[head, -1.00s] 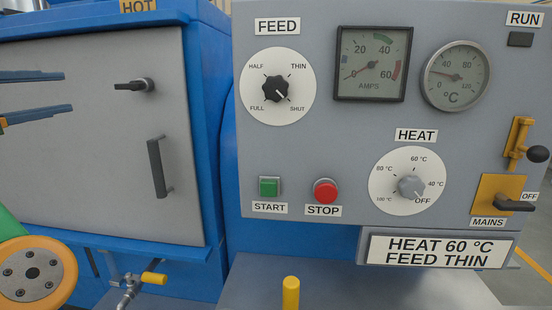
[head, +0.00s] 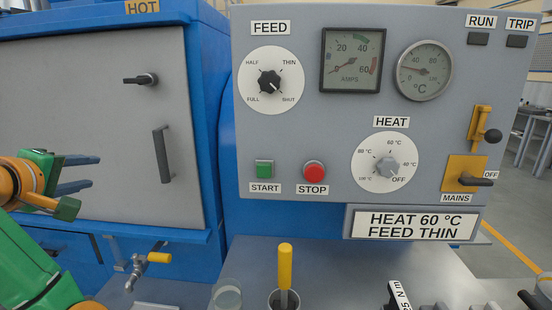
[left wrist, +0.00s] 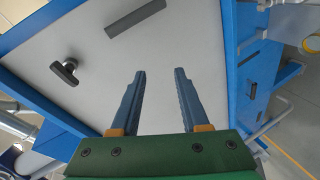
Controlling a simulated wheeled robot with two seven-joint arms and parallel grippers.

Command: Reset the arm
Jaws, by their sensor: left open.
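My left gripper (head: 78,174) is at the left of the head view, in front of the grey door of the blue cabinet. In the left wrist view its two blue fingers (left wrist: 160,95) stand apart with nothing between them. The grey door (head: 95,110) is shut, with a bar handle (head: 161,155) and a small black latch (head: 141,79). Both also show in the left wrist view, the handle (left wrist: 135,19) and the latch (left wrist: 65,71). My right gripper is not in the head view.
The control panel (head: 330,140) carries a feed knob (head: 269,82), a heat knob (head: 388,167), start and stop buttons and a mains switch (head: 478,181). A yellow-handled tool (head: 285,265) and a glass jar (head: 227,295) stand on the bench. A yellow-handled tap (head: 158,257) juts below the door.

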